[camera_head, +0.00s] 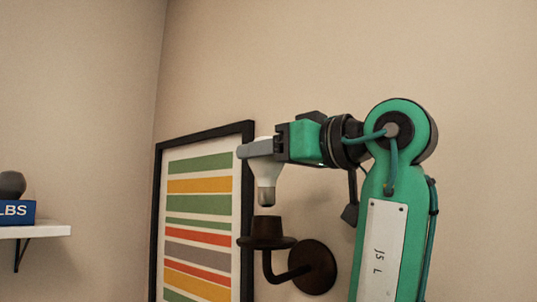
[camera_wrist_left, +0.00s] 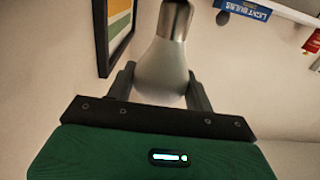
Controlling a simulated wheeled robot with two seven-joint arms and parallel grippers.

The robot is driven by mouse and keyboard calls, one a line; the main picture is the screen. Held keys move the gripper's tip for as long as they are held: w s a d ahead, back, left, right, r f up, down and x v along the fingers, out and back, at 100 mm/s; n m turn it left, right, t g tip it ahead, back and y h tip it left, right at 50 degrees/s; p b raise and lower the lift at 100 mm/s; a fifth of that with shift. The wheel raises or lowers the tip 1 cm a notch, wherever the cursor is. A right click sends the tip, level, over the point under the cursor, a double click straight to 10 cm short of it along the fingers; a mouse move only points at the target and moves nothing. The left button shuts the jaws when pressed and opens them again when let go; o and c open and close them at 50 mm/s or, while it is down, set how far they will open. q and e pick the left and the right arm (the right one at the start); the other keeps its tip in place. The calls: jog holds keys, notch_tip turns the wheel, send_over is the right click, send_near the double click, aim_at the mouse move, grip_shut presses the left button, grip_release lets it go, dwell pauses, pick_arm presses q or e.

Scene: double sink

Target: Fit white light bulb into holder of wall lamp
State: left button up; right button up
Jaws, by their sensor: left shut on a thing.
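The white light bulb (camera_head: 267,178) hangs base-down from my left gripper (camera_head: 258,149) in the head view. It also shows between the two fingers (camera_wrist_left: 163,85) in the left wrist view, where the white bulb (camera_wrist_left: 163,66) has its metal base at the top edge. The gripper is shut on it. The dark brown wall lamp (camera_head: 268,243) is below, its upright holder (camera_head: 267,226) facing up. The bulb's metal base is a little above the holder and apart from it, roughly in line in this view. My right gripper is in neither view.
A framed picture with coloured stripes (camera_head: 247,170) hangs on the wall behind and left of the lamp. A white shelf (camera_head: 40,231) at the left carries a blue box (camera_head: 16,212) and a dark round object (camera_head: 11,184). The wall above is bare.

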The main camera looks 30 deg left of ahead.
aim_at(276, 179)
pick_arm(q)
jog(key=shift+f+b, duration=1.75)
jog(key=shift+f, duration=0.2)
jog(key=o, duration=0.8)
jog(key=shift+o, duration=0.2)
jog(key=shift+d, duration=0.1)
jog(key=s+d+b, duration=0.1)
jog(key=d+b, duration=0.3)
jog(key=d, duration=0.9)
jog(key=shift+d, duration=0.35)
